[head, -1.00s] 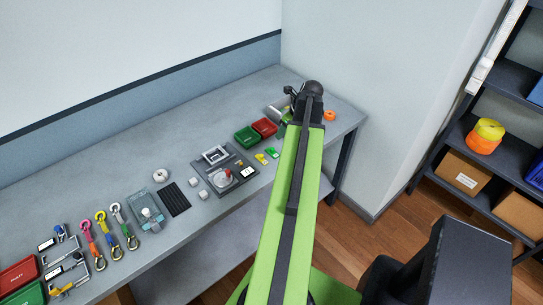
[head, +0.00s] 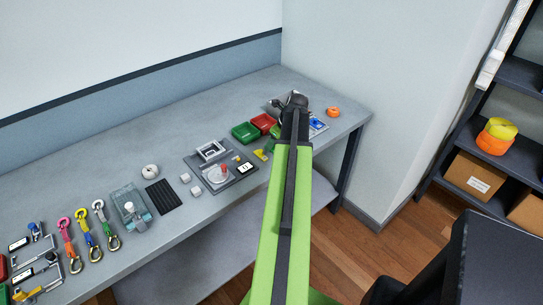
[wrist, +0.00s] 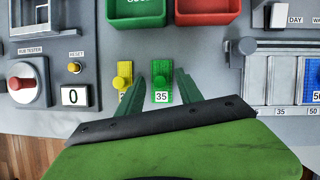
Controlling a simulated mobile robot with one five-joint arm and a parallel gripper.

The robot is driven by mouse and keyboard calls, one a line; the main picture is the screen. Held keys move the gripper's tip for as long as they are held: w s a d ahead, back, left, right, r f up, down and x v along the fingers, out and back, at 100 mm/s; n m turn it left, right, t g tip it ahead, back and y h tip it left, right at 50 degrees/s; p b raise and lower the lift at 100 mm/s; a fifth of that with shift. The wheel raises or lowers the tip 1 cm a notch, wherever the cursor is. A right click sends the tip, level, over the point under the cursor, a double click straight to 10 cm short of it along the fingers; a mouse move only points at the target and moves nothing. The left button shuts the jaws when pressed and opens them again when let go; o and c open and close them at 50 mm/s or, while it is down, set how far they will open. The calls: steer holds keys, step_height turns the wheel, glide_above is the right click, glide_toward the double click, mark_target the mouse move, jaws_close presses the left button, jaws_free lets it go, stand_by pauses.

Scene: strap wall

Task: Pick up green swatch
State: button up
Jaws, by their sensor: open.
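The green swatch (wrist: 161,83) lies flat on the grey bench, with a small green knob on top and a white "35" label at its near end. In the head view the green swatch (head: 269,146) shows beside my arm, partly hidden. My gripper (wrist: 160,77) is open and empty, with one finger on each side of the green swatch. The left finger lies in the narrow space between it and a yellow swatch (wrist: 123,76), covering part of the yellow one. I cannot tell how high the fingers are above the bench.
Green (wrist: 136,10) and red (wrist: 207,8) bins stand just behind the swatches. A rub tester (wrist: 28,82) is at left. A holder with numbered slots (wrist: 290,80) is at right. The bench (head: 110,155) has clear room along its back.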

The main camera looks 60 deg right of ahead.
steer(key=shift+f, duration=0.15)
steer(key=shift+c, duration=0.4)
jaws_close()
steer(key=shift+p, duration=0.3)
